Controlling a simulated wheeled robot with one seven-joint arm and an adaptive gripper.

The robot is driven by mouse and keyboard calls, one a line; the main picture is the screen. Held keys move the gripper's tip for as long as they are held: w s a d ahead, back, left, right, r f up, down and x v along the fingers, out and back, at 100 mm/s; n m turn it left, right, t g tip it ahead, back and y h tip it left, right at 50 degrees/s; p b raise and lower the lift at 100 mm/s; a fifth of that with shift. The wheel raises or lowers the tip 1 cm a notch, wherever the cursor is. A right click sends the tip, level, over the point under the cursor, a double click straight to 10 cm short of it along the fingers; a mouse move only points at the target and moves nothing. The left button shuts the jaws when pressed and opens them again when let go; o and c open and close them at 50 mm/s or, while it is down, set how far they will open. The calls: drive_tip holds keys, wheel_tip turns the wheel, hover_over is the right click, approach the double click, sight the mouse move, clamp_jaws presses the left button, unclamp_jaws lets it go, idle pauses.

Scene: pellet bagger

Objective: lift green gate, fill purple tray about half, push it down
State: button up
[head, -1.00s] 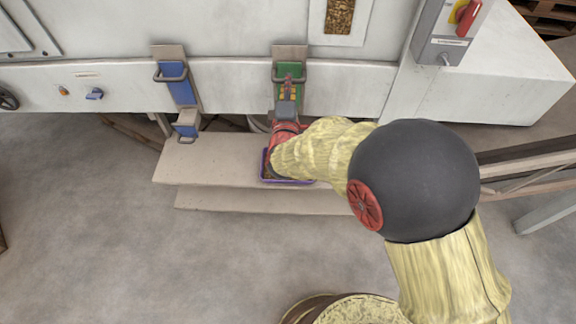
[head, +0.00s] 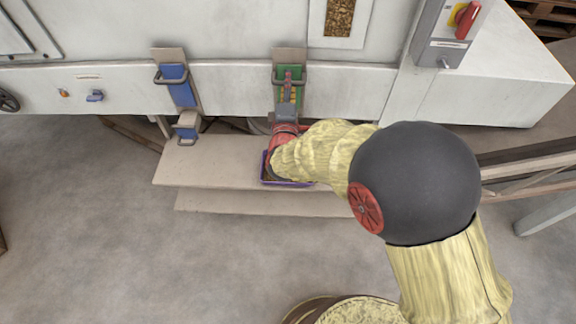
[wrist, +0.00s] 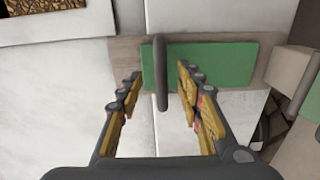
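The green gate (head: 281,72) is on the machine front, with a dark bar handle across it. In the wrist view the green plate (wrist: 215,63) lies behind the handle (wrist: 160,85). My gripper (head: 289,88) is in front of the gate. In the wrist view my gripper (wrist: 159,74) is open, its fingers on both sides of the handle with gaps showing. The purple tray (head: 289,184) sits on the ledge below the gate. My arm covers most of the tray, so its fill level is hidden.
A blue gate (head: 181,92) with its own handle is to the left. The tray stands on a beige ledge (head: 210,165). A grey switch box with a red knob (head: 467,20) is at upper right. A round drum (head: 350,310) is at the bottom. The floor at left is clear.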

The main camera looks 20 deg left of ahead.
drive_tip(key=p+v, duration=0.2)
drive_tip(key=v, duration=0.5)
idle(0.8)
drive_tip(key=s+d+r+m+g, duration=0.2)
drive_tip(key=d+r+m+g, duration=0.55)
drive_tip(key=d, duration=0.85)
drive_tip(key=s+d+m+g+h, duration=0.2)
drive_tip(key=s+d+m, duration=0.4)
drive_tip(key=s+d, duration=0.4)
drive_tip(key=s+d+r+m+g+h, duration=0.1)
drive_tip(key=s+d+m+g+h, duration=0.1)
drive_tip(key=s+d+m, duration=0.5)
drive_tip(key=s+d, duration=0.3)
drive_tip(key=s, duration=0.4)
drive_tip(key=shift+s, duration=0.4)
